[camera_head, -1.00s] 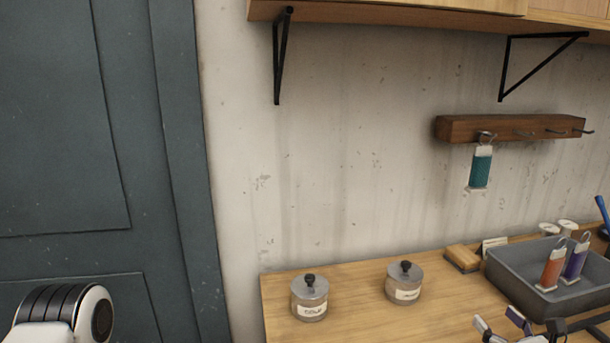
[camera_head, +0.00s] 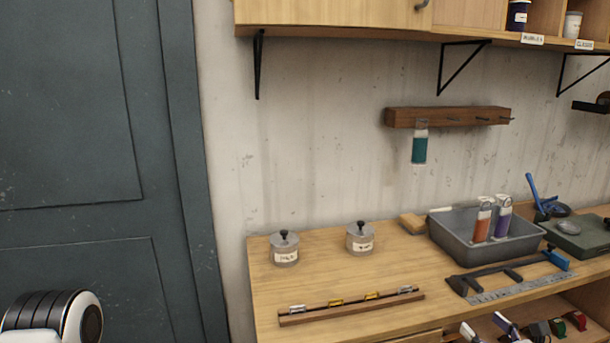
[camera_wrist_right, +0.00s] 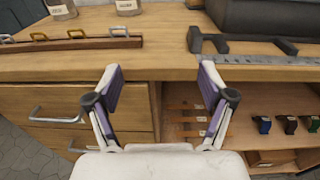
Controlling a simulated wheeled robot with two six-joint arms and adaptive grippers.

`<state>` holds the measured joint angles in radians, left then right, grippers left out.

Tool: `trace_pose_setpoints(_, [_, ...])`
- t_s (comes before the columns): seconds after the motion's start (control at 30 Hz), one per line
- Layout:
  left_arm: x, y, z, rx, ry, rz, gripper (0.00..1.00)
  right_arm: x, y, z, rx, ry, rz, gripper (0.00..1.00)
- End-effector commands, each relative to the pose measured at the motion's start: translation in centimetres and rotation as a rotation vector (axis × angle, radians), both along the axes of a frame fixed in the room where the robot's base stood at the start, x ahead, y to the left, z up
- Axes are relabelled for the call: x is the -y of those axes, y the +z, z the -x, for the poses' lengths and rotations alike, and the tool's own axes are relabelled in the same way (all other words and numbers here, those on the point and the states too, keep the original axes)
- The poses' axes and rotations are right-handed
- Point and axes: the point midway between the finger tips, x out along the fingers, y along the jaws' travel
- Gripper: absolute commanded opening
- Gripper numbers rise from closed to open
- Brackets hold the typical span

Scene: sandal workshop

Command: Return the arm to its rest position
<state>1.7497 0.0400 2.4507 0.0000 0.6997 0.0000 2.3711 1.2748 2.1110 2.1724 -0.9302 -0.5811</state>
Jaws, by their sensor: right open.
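My right gripper (camera_head: 486,328) shows at the bottom edge of the head view, in front of the workbench (camera_head: 385,245). In the right wrist view my right gripper (camera_wrist_right: 159,80) has its two purple-padded fingers wide apart with nothing between them. It faces the bench's front edge (camera_wrist_right: 158,66). Most of the right arm is out of view. At the lower left of the head view a white and black part of my own arm (camera_head: 50,318) shows. My left gripper is not in view.
A hook rail (camera_head: 450,117) holds a teal tagged item (camera_head: 419,148). On the bench are two lidded jars (camera_head: 285,249), a wooden strip with clips (camera_head: 350,306), a grey tray (camera_head: 462,252) holding orange and purple items, and a dark tool (camera_head: 500,272). Below is an open shelf.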

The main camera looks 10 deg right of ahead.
Motion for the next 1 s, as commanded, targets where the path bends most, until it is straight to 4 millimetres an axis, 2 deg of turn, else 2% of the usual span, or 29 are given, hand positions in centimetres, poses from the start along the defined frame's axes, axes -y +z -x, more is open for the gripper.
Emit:
trace_pose_setpoints(0.17, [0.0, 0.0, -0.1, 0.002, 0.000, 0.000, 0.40, -2.5, -2.1, -0.1, -0.075, 0.081, 0.073, 0.81])
trace_pose_setpoints(0.27, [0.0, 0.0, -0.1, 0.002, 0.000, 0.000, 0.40, -4.9, -3.3, 0.1, -0.116, 0.156, 0.122, 0.81])
trace_pose_setpoints(0.43, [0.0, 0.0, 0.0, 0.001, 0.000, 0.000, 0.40, -10.8, -5.9, 1.7, -0.180, 0.371, 0.232, 0.81])
trace_pose_setpoints(0.57, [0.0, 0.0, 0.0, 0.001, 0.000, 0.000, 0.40, -16.3, -8.9, 4.7, -0.251, 0.608, 0.325, 0.81])
trace_pose_setpoints(0.67, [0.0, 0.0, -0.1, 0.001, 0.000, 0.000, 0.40, -21.1, -12.0, 9.3, -0.333, 0.868, 0.410, 0.81])
trace_pose_setpoints(0.7, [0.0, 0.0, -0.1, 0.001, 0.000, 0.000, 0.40, -22.9, -13.4, 11.9, -0.372, 0.995, 0.453, 0.81])
trace_pose_setpoints(0.77, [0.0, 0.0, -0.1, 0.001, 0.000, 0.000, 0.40, -25.1, -15.6, 16.5, -0.435, 1.206, 0.522, 0.81])
trace_pose_setpoints(0.8, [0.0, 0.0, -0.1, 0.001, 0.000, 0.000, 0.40, -26.0, -16.9, 19.8, -0.475, 1.352, 0.573, 0.81])
trace_pose_setpoints(0.87, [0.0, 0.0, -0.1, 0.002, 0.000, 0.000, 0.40, -26.4, -18.6, 25.0, -0.530, 1.583, 0.665, 0.81])
trace_pose_setpoints(0.9, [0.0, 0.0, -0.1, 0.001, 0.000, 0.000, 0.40, -26.1, -19.7, 28.6, -0.560, 1.749, 0.741, 0.81])
trace_pose_setpoints(0.97, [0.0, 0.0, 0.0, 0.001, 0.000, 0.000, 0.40, -24.3, -21.0, 33.6, -0.580, 2.022, 0.894, 0.81])
trace_pose_setpoints(1.0, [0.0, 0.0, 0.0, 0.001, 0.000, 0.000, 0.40, -22.6, -21.8, 35.9, -0.562, 2.193, 1.026, 0.81])
